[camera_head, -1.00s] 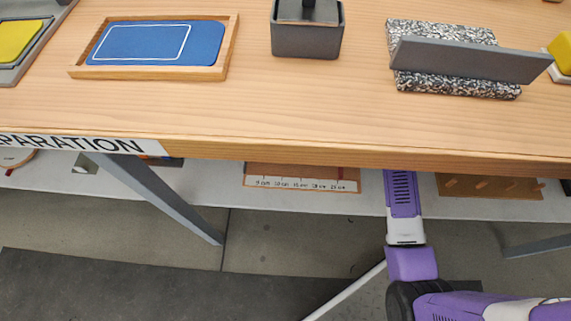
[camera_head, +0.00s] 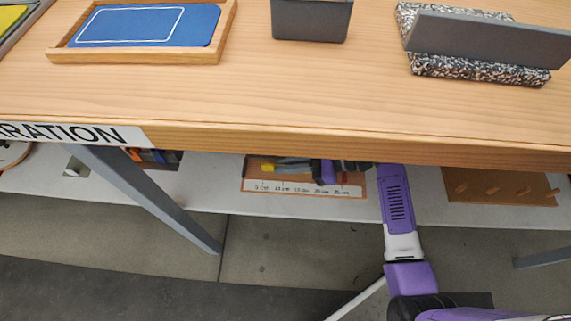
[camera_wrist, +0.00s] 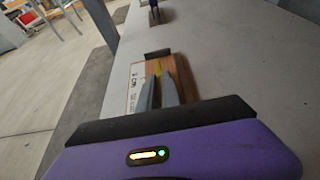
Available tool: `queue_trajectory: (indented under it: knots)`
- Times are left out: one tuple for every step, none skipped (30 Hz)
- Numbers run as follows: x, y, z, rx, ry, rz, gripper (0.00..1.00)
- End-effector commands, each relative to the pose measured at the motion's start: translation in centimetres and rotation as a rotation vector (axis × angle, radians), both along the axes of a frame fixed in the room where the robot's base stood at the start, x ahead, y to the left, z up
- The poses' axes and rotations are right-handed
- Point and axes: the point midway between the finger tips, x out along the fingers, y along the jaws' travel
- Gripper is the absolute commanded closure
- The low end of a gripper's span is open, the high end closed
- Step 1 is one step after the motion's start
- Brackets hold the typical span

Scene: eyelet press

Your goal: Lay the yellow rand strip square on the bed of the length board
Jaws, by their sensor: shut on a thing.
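The length board (camera_head: 300,188) lies on the lower shelf under the table, a wooden board with a white scale along its front edge. It also shows in the wrist view (camera_wrist: 137,84). My gripper (camera_head: 280,165) is over the board, its fingers pointing left in the head view. It is shut on the yellow rand strip (camera_head: 267,168), whose yellow end shows just past the fingertips. In the wrist view the strip (camera_wrist: 157,67) shows beyond my fingers (camera_wrist: 160,86). Most of the strip is hidden, and I cannot tell whether it touches the bed.
The table's front edge (camera_head: 300,143) hangs over the shelf, close above my arm. A pegged brown board (camera_head: 497,187) lies right on the shelf (camera_head: 410,205). A table leg (camera_head: 160,200) stands left. A blue pad in a wooden tray (camera_head: 135,57) is on the tabletop.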

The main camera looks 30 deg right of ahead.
Motion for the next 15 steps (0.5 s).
queue_trajectory:
  knots:
    - [0.0, 0.01, -0.08, 0.001, 0.001, 0.001, 1.0]
    - [0.0, 0.01, -0.14, 0.001, 0.001, 0.001, 0.91]
    - [0.01, 0.01, -0.13, 0.0, 0.0, 0.0, 0.83]
    - [0.01, 0.01, -0.13, 0.0, 0.0, 0.0, 0.77]
    - [0.01, 0.01, -0.13, 0.0, 0.0, 0.0, 0.71]
    - [0.01, 0.01, -0.13, 0.0, 0.0, 0.0, 0.71]
    - [0.0, 0.01, -0.13, 0.0, 0.0, 0.0, 0.71]
    - [0.01, 0.01, -0.13, 0.0, 0.0, 0.0, 0.71]
    - [0.0, 0.01, -0.13, 0.0, 0.0, 0.0, 0.71]
    - [0.01, 0.01, -0.12, 0.0, 0.0, 0.0, 0.71]
    - [0.01, 0.01, -0.12, 0.0, 0.0, 0.0, 0.71]
    - [0.0, 0.0, -0.12, 0.0, 0.0, 0.0, 0.71]
    - [0.0, 0.0, -0.12, 0.0, 0.0, 0.0, 0.71]
    - [0.0, 0.01, -0.11, 0.0, 0.0, 0.0, 0.71]
    - [0.0, 0.0, -0.05, 0.0, 0.0, 0.0, 0.71]
